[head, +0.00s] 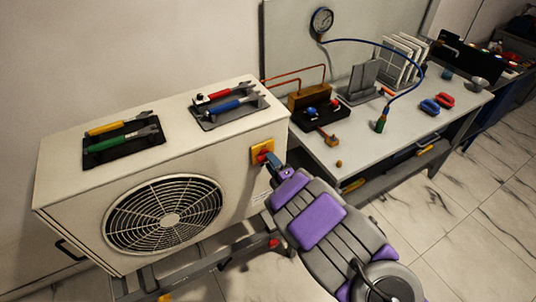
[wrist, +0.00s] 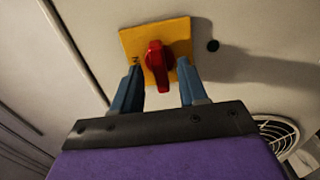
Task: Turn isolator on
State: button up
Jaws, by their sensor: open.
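The isolator is a red rotary knob on a yellow square plate (head: 258,153), fixed to the right end of the white outdoor unit (head: 60,180). In the wrist view the yellow plate (wrist: 130,42) shows a dark mark at its lower left, and the red knob (wrist: 156,66) stands roughly upright. My gripper (wrist: 157,85) is open, with one blue finger on each side of the knob. The fingertips lie close to the plate; whether they touch the knob cannot be told. In the head view my gripper (head: 268,158) partly covers the knob.
Two dark trays with hand tools, a left tray (head: 92,142) and a right tray (head: 205,122), lie on top of the unit.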

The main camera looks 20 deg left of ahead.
jog(key=shift+w+a, duration=0.3)
jog(key=shift+a, duration=0.3)
jog(key=shift+d, duration=0.1)
jog(key=shift+d, duration=0.1)
jog(key=c, duration=0.3)
grip_shut()
